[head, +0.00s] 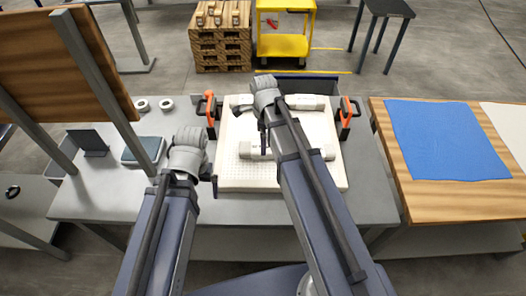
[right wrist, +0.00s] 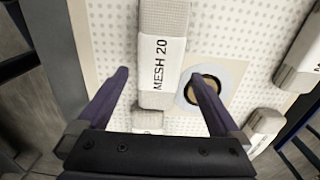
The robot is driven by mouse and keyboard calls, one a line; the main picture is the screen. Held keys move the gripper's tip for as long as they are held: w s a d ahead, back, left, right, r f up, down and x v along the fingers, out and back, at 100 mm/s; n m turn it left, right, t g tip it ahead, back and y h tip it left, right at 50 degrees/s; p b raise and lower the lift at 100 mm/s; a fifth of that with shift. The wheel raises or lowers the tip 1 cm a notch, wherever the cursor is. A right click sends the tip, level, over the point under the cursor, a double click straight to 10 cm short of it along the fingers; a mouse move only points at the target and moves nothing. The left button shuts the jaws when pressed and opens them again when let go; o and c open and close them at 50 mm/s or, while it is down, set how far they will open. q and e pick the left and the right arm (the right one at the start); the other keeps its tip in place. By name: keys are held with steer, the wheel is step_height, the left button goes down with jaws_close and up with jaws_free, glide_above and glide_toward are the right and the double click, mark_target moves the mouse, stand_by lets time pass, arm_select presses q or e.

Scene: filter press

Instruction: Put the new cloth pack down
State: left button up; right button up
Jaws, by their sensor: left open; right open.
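A white cloth pack marked MESH 20 (right wrist: 163,50) lies on the white dotted plate in the right wrist view. My right gripper (right wrist: 161,75) is open; its two dark fingers show on either side of the pack's near end, with gaps between. In the head view, my right arm hides much of the white plate (head: 229,180), and several light packs show on it, one at the back right (head: 308,102). My left gripper (head: 211,180) is open and empty at the plate's left edge.
Orange-handled clamps stand left (head: 209,106) and right (head: 347,113) of the plate. A blue cloth (head: 445,138) lies on the wooden table at right. A tilted wooden board (head: 60,60) stands at left. In the right wrist view, a round brass-coloured hole (right wrist: 205,88) shows beside the pack.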

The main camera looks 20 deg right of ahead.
arm_select(q)
step_height(320, 180, down, 5)
steer(key=b, duration=0.4)
steer(key=shift+b, duration=0.3)
arm_select(e)
steer(key=f, duration=0.5)
steer(key=shift+a, duration=0.2)
steer(key=c, duration=1.3)
arm_select(q)
steer(key=shift+r, duration=0.15)
arm_select(e)
steer(key=shift+r, duration=0.2)
